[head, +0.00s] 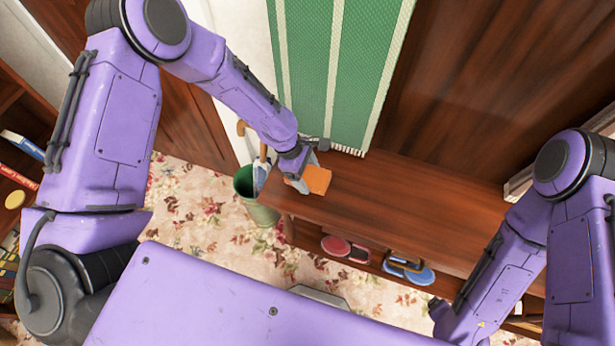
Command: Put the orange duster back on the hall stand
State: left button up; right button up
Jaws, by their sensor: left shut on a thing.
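The orange duster (317,180) is a small flat orange piece at the end of my left arm. My left gripper (302,180) is shut on it at its left side. The duster is over the left end of the brown wooden hall stand (420,205); I cannot tell whether it touches the top. The fingers are partly hidden by the wrist. My right arm comes in at the right, bent downward, and its gripper is not in view.
A green bin (262,212) holding umbrellas stands left of the hall stand. Shoes (410,272) sit on the shelf below. A green striped cloth (335,70) hangs behind. A bookshelf (15,185) is at far left. The stand's middle top is clear.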

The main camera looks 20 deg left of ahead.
pick_arm(q)
jog(key=shift+s+f+p, duration=0.2)
jog(key=shift+s+f, duration=0.05)
jog(key=shift+f, duration=0.25)
jog(key=shift+s+f+p, duration=0.2)
jog(key=shift+f, duration=0.5)
jog(key=shift+w+f, duration=0.15)
jog(key=shift+f, duration=0.1)
jog(key=o, duration=0.9)
jog(key=shift+r, duration=0.35)
jog(key=b+v, duration=0.1)
jog(key=v, duration=1)
jog(key=shift+a+r+b, duration=0.25)
jog(key=shift+r+b, duration=0.1)
pick_arm(e)
jog(key=shift+s+f, duration=0.15)
jog(key=shift+s, duration=0.1)
